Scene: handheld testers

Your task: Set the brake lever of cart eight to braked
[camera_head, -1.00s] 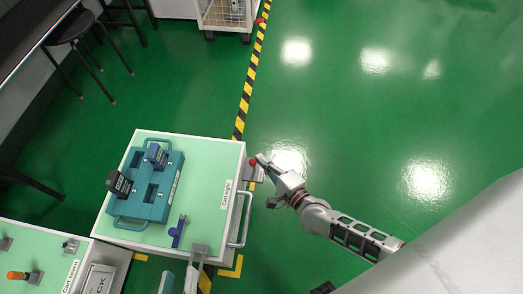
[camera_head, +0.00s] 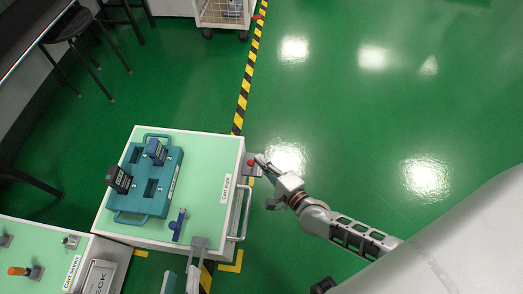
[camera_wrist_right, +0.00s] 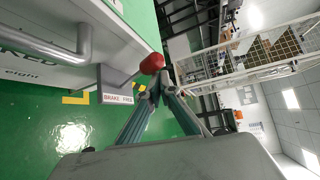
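Cart eight (camera_head: 205,215) is the pale-green-topped cart at the middle left. Its brake lever has a red knob (camera_head: 251,163) at the cart's right side. The knob (camera_wrist_right: 152,64) also shows in the right wrist view, beside a plate marked BRAKE and FREE (camera_wrist_right: 117,99). My right gripper (camera_head: 262,162) is just right of the knob. In the right wrist view, the fingertips (camera_wrist_right: 156,86) meet just below the knob; I cannot tell whether they touch the lever. My left gripper (camera_head: 183,265) is at the bottom edge, fingers apart, partly cut off, near the cart's front.
A teal fixture (camera_head: 150,185) with two dark handheld testers and a blue part (camera_head: 178,226) sit on the cart. A metal handle (camera_head: 243,215) runs along its right side. Another cart (camera_head: 40,255) adjoins at lower left. Green floor at right is clear.

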